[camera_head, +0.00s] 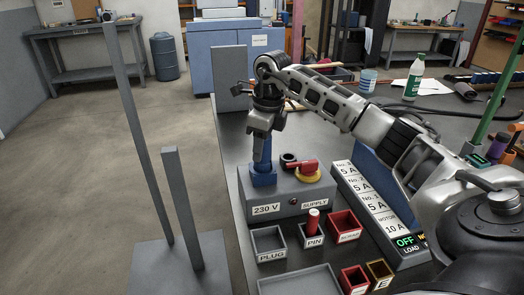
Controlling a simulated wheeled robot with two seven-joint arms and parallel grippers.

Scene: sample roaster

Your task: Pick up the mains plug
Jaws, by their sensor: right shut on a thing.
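My right gripper (263,134) points down over the left part of the grey supply box (268,200), marked 230 V and SUPPLY. It is shut on the top of the blue mains plug (262,153). The plug is upright, directly above a wider blue socket (263,179) on the box, and appears to touch it. How far it sits in the socket is hidden. The fingers hide the plug's upper end. My left gripper is not in view.
A red pin (313,220) stands in the PIN bin (312,241). A labelled breaker strip (375,205) is to the right. A grey panel (229,78) rises behind.

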